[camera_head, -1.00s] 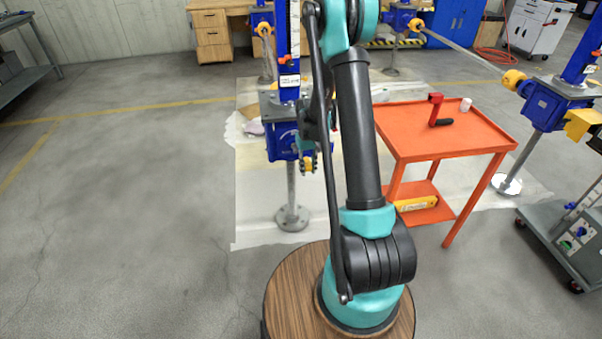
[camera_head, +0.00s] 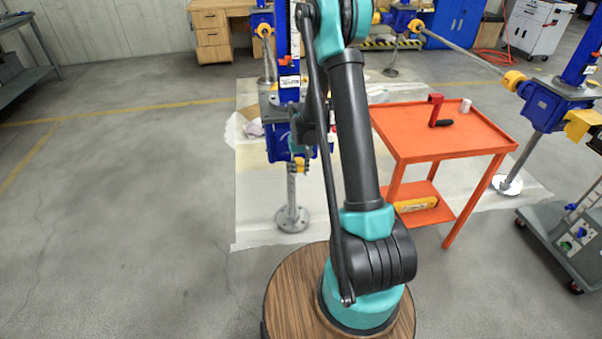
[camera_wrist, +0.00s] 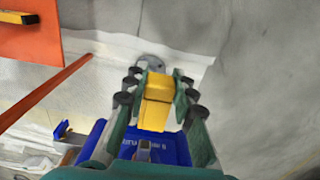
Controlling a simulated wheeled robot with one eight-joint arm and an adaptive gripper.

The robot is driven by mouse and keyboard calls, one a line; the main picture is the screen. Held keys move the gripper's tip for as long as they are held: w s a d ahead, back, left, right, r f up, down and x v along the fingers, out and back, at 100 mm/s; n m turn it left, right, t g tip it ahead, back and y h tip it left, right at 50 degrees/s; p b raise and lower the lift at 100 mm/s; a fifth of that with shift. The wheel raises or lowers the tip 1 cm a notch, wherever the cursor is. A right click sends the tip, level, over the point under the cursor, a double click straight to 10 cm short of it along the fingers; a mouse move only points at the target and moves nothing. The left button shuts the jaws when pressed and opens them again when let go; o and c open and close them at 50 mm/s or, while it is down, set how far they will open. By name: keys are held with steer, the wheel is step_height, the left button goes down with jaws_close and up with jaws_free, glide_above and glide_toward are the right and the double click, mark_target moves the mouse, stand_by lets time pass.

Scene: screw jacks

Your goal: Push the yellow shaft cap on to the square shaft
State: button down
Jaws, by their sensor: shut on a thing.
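The yellow shaft cap (camera_wrist: 156,100) sits between the two green fingers of my gripper (camera_wrist: 156,92) in the wrist view. My gripper is shut on it. A blue jack housing (camera_wrist: 170,148) lies right by the cap's lower end in that view. In the head view the blue jack housing (camera_head: 277,138) stands on a grey post, and my gripper (camera_head: 301,164) is at its lower right front, with a bit of yellow showing there. The square shaft is not visible; I cannot tell whether the cap touches it.
An orange cart (camera_head: 400,140) with a red crank handle (camera_head: 436,108) and a white cup stands right of my arm. Another blue jack (camera_head: 545,105) and a grey trolley (camera_head: 572,235) are at far right. The floor at left is clear.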

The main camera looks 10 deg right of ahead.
steer(key=shift+w, duration=1.75)
steer(key=shift+w, duration=2.5)
steer(key=c, duration=1.2)
jaws_free()
step_height(320, 180, up, 12)
glide_above(299, 160)
steer(key=w, duration=0.5)
